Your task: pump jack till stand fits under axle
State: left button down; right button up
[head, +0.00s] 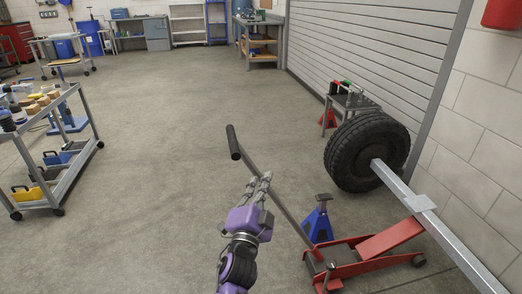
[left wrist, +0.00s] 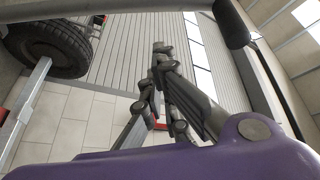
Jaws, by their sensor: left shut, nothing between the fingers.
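The red floor jack (head: 375,258) stands at the lower right in the head view, below the grey axle beam (head: 435,222). Its long dark handle (head: 275,195) leans up and left to a black grip (head: 233,142). The blue jack stand (head: 318,222) is upright on the floor beside the jack. The wheel (head: 367,152) is on the axle's far end; it also shows in the left wrist view (left wrist: 48,48). My left gripper (head: 264,178) is shut and empty, close beside the handle; contact cannot be told. The grip also shows in the left wrist view (left wrist: 229,22). My right gripper is not in view.
A tool cart (head: 62,165) stands at the left. A small stand with tools (head: 350,100) and a red stand (head: 328,117) are behind the wheel. A workbench (head: 262,40) is at the back by the shutter (head: 365,45). The middle floor is clear.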

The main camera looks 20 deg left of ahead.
pick_arm(q)
jog(key=w+a+m+h+b, duration=0.1)
jog(key=w+a+m, duration=0.1)
jog(key=w, duration=0.6)
jog(key=shift+w+a+f+m+b, duration=0.25)
jog(key=shift+f+m+b, duration=0.15)
jog(key=shift+m, duration=0.1)
dwell(0.4)
